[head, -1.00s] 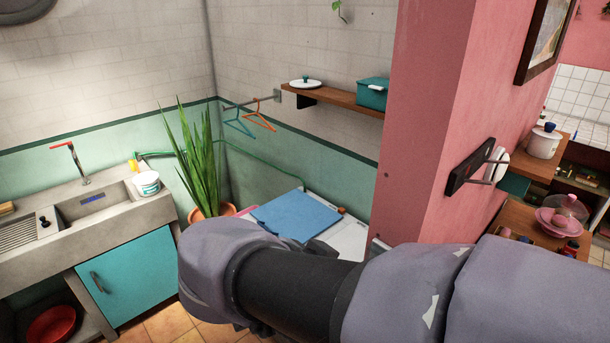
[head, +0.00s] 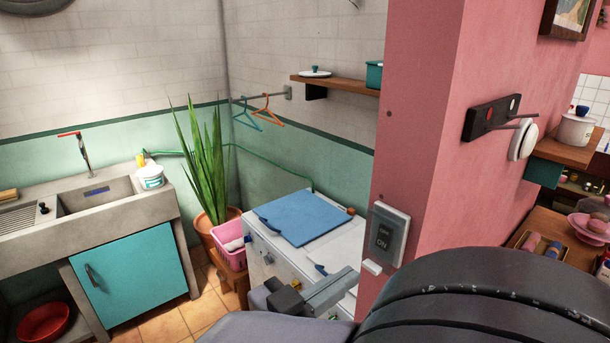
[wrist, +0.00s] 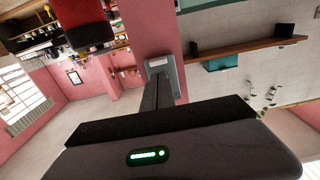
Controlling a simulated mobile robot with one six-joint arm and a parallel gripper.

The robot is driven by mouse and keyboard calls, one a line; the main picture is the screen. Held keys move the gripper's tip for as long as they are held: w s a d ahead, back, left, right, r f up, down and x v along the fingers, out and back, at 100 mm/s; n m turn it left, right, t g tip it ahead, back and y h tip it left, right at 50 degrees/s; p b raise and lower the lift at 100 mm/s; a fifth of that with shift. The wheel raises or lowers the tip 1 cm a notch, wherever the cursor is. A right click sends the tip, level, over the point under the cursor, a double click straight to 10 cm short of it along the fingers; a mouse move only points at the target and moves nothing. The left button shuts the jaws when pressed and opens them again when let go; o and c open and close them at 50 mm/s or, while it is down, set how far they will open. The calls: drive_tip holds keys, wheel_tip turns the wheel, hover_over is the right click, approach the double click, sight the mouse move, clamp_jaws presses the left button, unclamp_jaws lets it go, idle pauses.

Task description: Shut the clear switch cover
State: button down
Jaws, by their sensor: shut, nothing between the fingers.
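The switch (head: 388,236) is a grey box with a pale rim and a dark face, marked ON, on the narrow end of the pink pillar. Its clear cover is hard to make out, and I cannot tell how far it is swung. A small white block (head: 372,268) shows just below the switch. My gripper (head: 350,279) is shut and empty, below and left of the switch in the head view. In the wrist view the shut fingers (wrist: 156,88) point toward the grey switch box (wrist: 160,66); I cannot tell whether they touch it.
The pink pillar (head: 415,130) stands beside my arm. A dark rack (head: 492,117) with pegs sticks out from its right face. A white counter unit (head: 285,258) with a blue board (head: 302,218) stands behind my gripper. A wooden shelf (head: 335,85) hangs at the back.

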drive_tip(key=shift+w+d+f+b, duration=0.5)
drive_tip(key=shift+d+f+b, duration=0.2)
drive_tip(key=shift+b, duration=0.25)
drive_tip(key=shift+w+d+f+b, duration=0.5)
drive_tip(key=shift+d+f+b, duration=0.2)
drive_tip(key=shift+b, duration=0.2)
